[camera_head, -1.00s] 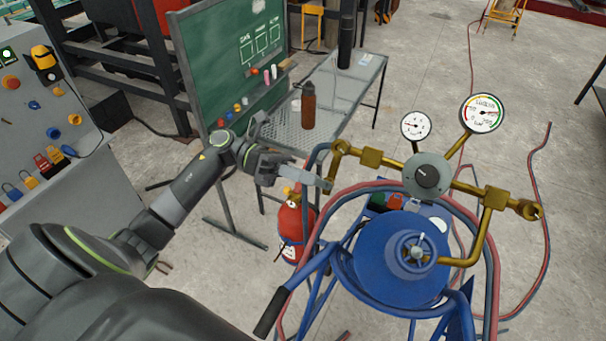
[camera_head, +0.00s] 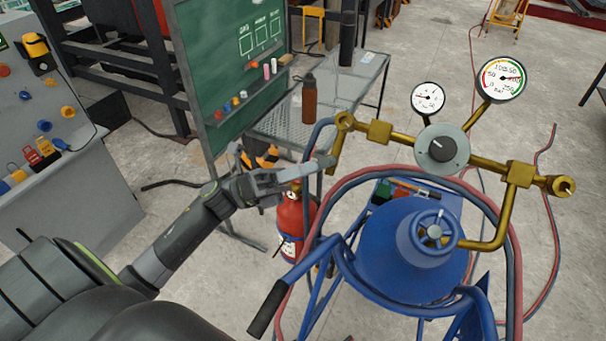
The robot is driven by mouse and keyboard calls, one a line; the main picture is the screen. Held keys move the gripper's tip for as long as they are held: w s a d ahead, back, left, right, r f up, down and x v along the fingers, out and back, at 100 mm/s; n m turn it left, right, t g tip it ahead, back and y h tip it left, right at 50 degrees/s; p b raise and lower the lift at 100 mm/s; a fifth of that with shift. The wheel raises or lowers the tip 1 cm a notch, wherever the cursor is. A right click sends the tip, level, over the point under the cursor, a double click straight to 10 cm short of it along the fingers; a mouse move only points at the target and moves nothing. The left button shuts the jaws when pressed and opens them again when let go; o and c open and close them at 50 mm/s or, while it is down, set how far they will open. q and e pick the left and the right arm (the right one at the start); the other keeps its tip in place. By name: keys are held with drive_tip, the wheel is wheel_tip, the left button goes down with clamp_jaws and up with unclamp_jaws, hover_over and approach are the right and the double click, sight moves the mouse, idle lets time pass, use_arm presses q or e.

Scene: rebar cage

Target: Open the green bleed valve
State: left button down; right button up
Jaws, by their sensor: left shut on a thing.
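The brass regulator pipe (camera_head: 378,132) runs across the top of a blue gas cylinder (camera_head: 410,262), with a grey round body (camera_head: 442,150) and black knob at its middle. My left gripper (camera_head: 327,164) reaches in from the left and is shut at the lower end of the pipe's left, downward branch. Its fingers hide what they hold. I see no green valve handle; it may be behind the fingers. A blue handwheel (camera_head: 434,232) sits on the cylinder top. A small gauge (camera_head: 428,97) and a larger gauge (camera_head: 502,79) stand above the pipe. My right gripper is not in view.
Red and blue hoses (camera_head: 513,262) loop around the cylinder cart. The cart's black handle (camera_head: 268,308) sticks out front left. A red extinguisher (camera_head: 291,222) stands below my left gripper. A mesh table (camera_head: 345,92) with a brown bottle (camera_head: 309,100) is behind it.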

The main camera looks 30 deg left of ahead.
use_arm(q)
drive_tip(key=shift+s+d+f+n+t+y+b, duration=0.2)
drive_tip(key=shift+d+n+t+y+b, duration=0.15)
drive_tip(key=shift+n+t+y+b, duration=1.15)
drive_tip(key=shift+s+d+f+n+t+y+b, duration=0.1)
drive_tip(key=shift+d+f+n+t+y+b, duration=0.2)
drive_tip(key=shift+n+t+y, duration=1.3)
drive_tip(key=shift+s+d+f+n+t+y+b, duration=0.15)
drive_tip(key=shift+d+n+t+y+b, duration=0.45)
drive_tip(key=shift+n+t, duration=1.95)
drive_tip(key=shift+a+r+m+t+b, duration=0.1)
drive_tip(key=shift+a+m+t+b, duration=0.15)
drive_tip(key=shift+m+t+b, duration=0.15)
drive_tip(key=c, duration=1.5)
unclamp_jaws()
drive_tip(key=shift+c, duration=0.2)
